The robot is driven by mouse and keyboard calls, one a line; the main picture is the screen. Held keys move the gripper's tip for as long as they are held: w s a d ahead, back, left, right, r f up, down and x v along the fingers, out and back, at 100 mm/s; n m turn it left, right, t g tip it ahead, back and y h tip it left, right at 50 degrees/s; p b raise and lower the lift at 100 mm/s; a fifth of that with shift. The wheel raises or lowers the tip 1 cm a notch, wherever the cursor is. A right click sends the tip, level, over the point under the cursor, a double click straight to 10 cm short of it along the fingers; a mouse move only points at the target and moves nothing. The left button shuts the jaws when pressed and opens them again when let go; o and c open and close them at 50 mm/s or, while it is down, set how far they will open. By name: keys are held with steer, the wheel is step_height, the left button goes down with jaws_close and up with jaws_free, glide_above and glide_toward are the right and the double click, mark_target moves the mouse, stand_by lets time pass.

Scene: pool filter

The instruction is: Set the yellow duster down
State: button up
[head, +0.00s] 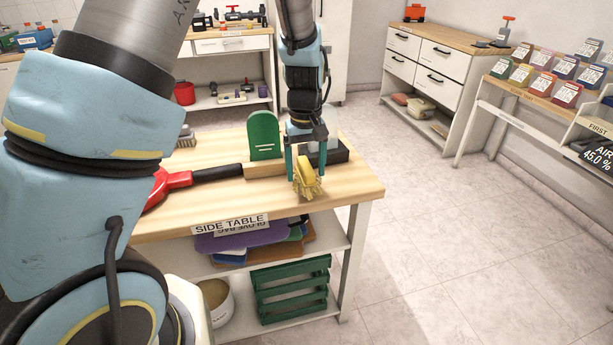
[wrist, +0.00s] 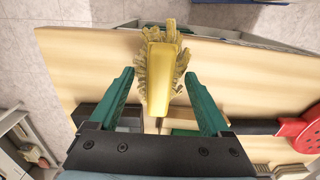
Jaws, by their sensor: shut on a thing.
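The yellow duster (head: 307,180) has a smooth yellow body and a fringe of bristles. My gripper (head: 304,160) has green fingers and is shut on it, pointing down over the right part of the side table (head: 225,205). In the wrist view, the duster (wrist: 163,75) lies between the fingers (wrist: 159,88), with its bristles spreading past both sides. The wooden top shows beneath it. I cannot tell whether the duster touches the tabletop.
A red tool with a black handle (head: 180,181) lies further left. Bare wood shows near the front right edge.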

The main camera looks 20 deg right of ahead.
mark_target(305, 165)
steer(key=shift+f, duration=1.35)
steer(key=shift+f, duration=0.1)
steer(key=o, duration=1.1)
steer(key=shift+o, duration=0.2)
step_height(305, 165, up, 12)
steer(key=shift+r+b, duration=0.15)
steer(key=shift+b, duration=0.25)
steer(key=s+a, duration=0.2)
steer(key=a, duration=1.3)
steer(key=s+a+f+t, duration=0.1)
steer(key=a, duration=1.4)
steer(key=shift+s+a+f+t, duration=0.2)
steer(key=shift+s+t, duration=0.1)
steer(key=shift+s, duration=0.1)
